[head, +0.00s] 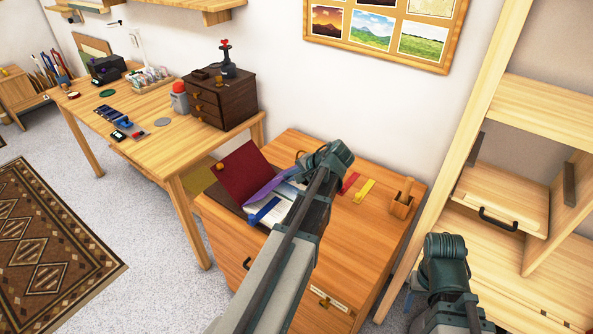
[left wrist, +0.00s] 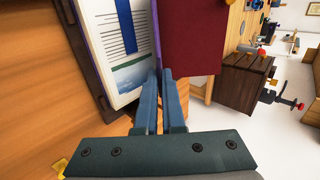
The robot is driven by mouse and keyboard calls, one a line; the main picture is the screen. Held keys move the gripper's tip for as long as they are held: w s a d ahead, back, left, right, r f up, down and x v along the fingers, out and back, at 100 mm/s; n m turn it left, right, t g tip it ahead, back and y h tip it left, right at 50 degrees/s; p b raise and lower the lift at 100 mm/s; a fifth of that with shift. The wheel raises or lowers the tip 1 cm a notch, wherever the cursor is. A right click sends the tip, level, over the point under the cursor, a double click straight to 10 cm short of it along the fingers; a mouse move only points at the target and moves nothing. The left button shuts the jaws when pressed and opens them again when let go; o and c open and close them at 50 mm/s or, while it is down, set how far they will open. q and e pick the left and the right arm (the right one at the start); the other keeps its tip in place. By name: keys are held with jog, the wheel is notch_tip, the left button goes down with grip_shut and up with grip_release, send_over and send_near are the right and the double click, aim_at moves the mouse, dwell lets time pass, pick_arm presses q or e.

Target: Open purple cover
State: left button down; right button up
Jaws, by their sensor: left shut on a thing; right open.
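The purple cover (head: 268,186) stands raised at a slant over white printed pages (head: 284,199) on the orange wooden cabinet top. A dark red panel (head: 243,174) stands tilted up behind it. In the left wrist view the purple cover shows edge-on (left wrist: 155,32), between the printed page (left wrist: 118,45) and the dark red panel (left wrist: 191,38). My left gripper (left wrist: 160,75) is shut on the edge of the purple cover. In the head view its arm hides part of the pages. My right gripper (head: 420,279) is open and apart, low at the right; its fingers show poorly.
A blue strip (head: 266,210) lies on the pages. Red and yellow strips (head: 364,190) and a wooden holder (head: 402,199) stand to the right on the cabinet. A dark drawer box (head: 222,98) stands on the desk at the left. Wooden shelving (head: 530,112) rises at the right.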

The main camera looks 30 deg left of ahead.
pick_arm(q)
jog(key=a+r+h+p, duration=0.2)
jog(key=a+h+p, duration=0.2)
jog(key=a, duration=0.5)
jog(key=w+a+r+h+p, duration=0.1)
jog(key=a+r+h+p, duration=0.1)
jog(key=a+h+p, duration=0.3)
jog(key=shift+w+a+r+g+p, duration=0.2)
jog(key=shift+a+r+g+p, duration=0.15)
jog(key=shift+a, duration=1.85)
jog(key=c, duration=1)
grip_release()
jog(key=shift+r, duration=0.15)
notch_tip(320, 180, up, 14)
jog(key=p, duration=1.3)
jog(key=shift+a+f+p, duration=0.15)
jog(key=shift+f+p, duration=0.05)
jog(key=shift+p, duration=0.2)
